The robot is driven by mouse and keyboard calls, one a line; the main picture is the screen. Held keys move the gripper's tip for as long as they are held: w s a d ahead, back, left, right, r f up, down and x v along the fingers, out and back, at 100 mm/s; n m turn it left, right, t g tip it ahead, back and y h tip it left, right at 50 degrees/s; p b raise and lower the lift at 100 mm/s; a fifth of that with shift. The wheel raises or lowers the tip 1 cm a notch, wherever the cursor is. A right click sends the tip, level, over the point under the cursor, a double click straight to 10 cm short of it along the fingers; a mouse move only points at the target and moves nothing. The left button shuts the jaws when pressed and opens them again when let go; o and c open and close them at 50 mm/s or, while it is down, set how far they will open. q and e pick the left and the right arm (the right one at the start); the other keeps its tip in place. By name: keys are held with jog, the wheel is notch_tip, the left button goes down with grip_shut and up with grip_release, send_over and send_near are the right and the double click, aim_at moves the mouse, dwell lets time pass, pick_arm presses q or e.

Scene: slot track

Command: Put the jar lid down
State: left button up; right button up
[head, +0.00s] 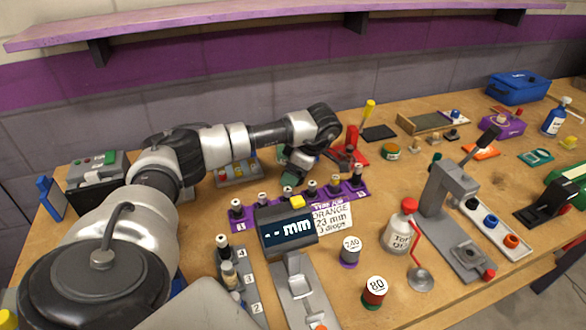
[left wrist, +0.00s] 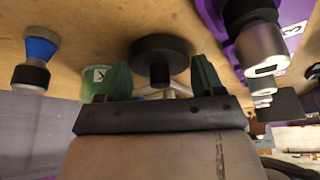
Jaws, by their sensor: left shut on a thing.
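My left gripper (head: 291,178) points down behind the purple rack, near the middle of the bench. In the left wrist view its two green fingers (left wrist: 159,77) are on either side of a dark round piece with a short knob (left wrist: 160,50), which I take to be the jar lid. The gripper is shut on it. The lid seems close to the wooden bench top, but I cannot tell whether it touches. In the head view I cannot make the lid out behind the fingers and rack. My right gripper is not in view.
The purple rack (head: 362,189) with several small bottles stands in front of the gripper. A grey display box (head: 286,236) is nearer. A red stand (head: 352,150) is to the right. A green container marked K (left wrist: 95,82) is beside the fingers in the left wrist view.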

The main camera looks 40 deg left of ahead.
pick_arm(q)
jog(key=o, duration=0.6)
jog(key=shift+f, duration=0.1)
jog(key=v, duration=0.7)
jog(key=p+v, duration=0.1)
jog(key=v, duration=0.4)
jog(key=shift+r+p, duration=0.3)
